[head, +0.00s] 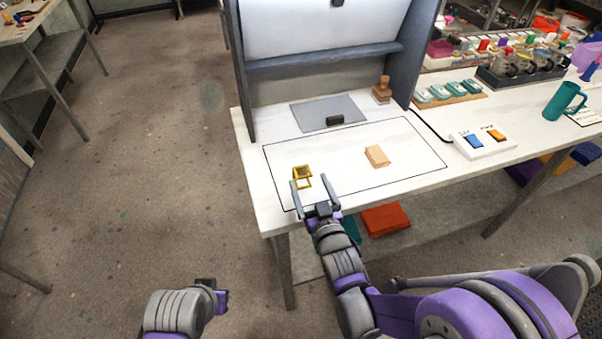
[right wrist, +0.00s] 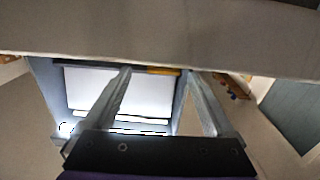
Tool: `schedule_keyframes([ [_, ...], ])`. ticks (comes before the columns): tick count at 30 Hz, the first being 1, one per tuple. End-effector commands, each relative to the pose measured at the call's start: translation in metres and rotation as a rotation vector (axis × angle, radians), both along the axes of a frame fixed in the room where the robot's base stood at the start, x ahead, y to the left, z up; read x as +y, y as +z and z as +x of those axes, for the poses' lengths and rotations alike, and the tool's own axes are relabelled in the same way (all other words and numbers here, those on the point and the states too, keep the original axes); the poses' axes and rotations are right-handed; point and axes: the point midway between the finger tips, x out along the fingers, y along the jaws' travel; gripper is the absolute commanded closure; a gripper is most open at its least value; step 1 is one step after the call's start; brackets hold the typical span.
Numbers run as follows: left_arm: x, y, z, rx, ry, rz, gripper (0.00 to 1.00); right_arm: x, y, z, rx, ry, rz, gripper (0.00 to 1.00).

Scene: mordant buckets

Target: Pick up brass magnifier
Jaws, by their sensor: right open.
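The brass magnifier (head: 303,173), a small gold folding frame, stands on the white table inside a black outlined rectangle, near its front left. My right gripper (head: 311,184) is open, its two fingers pointing at the magnifier from the table's front edge. The magnifier shows just beyond and between the fingertips; I cannot tell whether they touch it. The right wrist view shows the open fingers (right wrist: 158,72) with a thin yellow strip between their tips, too little to identify. My left gripper (head: 211,291) is low over the floor, left of the table; its jaws are not clear.
A wooden block (head: 377,156) lies right of the magnifier. Behind are a grey mat (head: 305,113) with a small black object and a wooden stamp (head: 381,90). A white box with blue and orange buttons (head: 485,145) and a teal mug (head: 562,101) stand right.

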Motion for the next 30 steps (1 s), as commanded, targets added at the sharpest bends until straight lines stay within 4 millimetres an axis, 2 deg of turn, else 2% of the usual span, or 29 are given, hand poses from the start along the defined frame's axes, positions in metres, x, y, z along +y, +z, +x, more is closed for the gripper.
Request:
schedule_keyframes([
  [12,0.0,0.011,0.002,-0.005,0.0,0.0,1.0,0.018,-0.002,0.047,0.001,0.0,-0.001,0.1],
  [21,0.0,0.011,0.002,-0.005,0.0,0.0,1.0,0.019,-0.002,0.05,0.001,0.0,-0.001,0.12],
  [30,0.0,0.011,0.002,-0.005,0.0,0.0,1.0,0.019,-0.002,0.05,0.001,0.0,-0.001,0.66],
])
